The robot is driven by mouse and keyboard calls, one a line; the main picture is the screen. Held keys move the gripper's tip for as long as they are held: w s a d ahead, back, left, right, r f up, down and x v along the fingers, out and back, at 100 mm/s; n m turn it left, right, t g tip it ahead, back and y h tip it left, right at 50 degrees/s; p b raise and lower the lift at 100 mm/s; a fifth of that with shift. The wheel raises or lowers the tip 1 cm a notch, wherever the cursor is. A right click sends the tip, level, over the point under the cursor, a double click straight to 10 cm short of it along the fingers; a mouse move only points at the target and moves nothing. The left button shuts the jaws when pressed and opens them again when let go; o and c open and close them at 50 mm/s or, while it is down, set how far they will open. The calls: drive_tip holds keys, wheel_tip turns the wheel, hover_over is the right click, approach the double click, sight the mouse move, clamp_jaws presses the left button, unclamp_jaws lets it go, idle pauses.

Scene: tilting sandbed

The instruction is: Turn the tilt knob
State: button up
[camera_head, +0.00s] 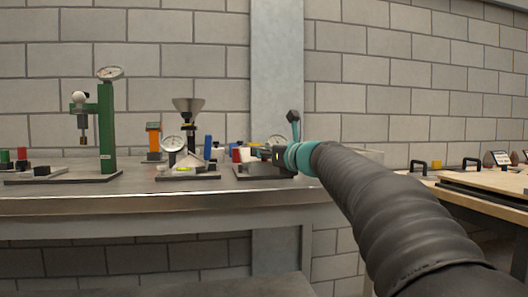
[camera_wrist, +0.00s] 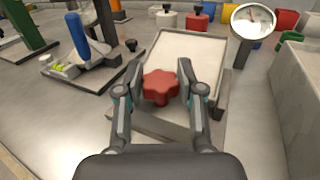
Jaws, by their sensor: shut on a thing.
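The tilt knob is a red, lobed knob (camera_wrist: 160,87) in the middle of the wrist view, at the near end of the tilting sandbed (camera_wrist: 186,48), a pale flat tray on a dark base. My gripper (camera_wrist: 160,92) has one finger on each side of the knob and is shut on it. In the head view my gripper (camera_head: 272,155) is at the sandbed's base (camera_head: 262,172) on the metal bench, and the knob is hard to make out there. A round dial gauge (camera_wrist: 254,20) stands to the right of the tray.
Left of the sandbed is a device with a blue lever (camera_wrist: 77,36).

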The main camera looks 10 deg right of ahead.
drive_tip(key=m+h+p, duration=0.1)
drive_tip(key=m+h, duration=0.1)
drive_tip(key=h, duration=0.2)
drive_tip(key=m+t+h+p, duration=0.1)
drive_tip(key=m+h, duration=0.2)
drive_tip(key=shift+a+r+t+h, duration=0.1)
drive_tip(key=shift+a+t+h, duration=0.05)
drive_tip(key=shift+t+h, duration=0.2)
drive_tip(key=m+g+h+p, duration=0.1)
drive_tip(key=m+h, duration=0.2)
drive_tip(key=h, duration=0.2)
drive_tip(key=shift+p, duration=0.35)
drive_tip(key=shift+m+g+h, duration=0.35)
drive_tip(key=shift+m+h, duration=0.55)
drive_tip(key=shift+h, duration=0.25)
drive_tip(key=o, duration=1.1)
drive_tip(key=shift+o, duration=0.2)
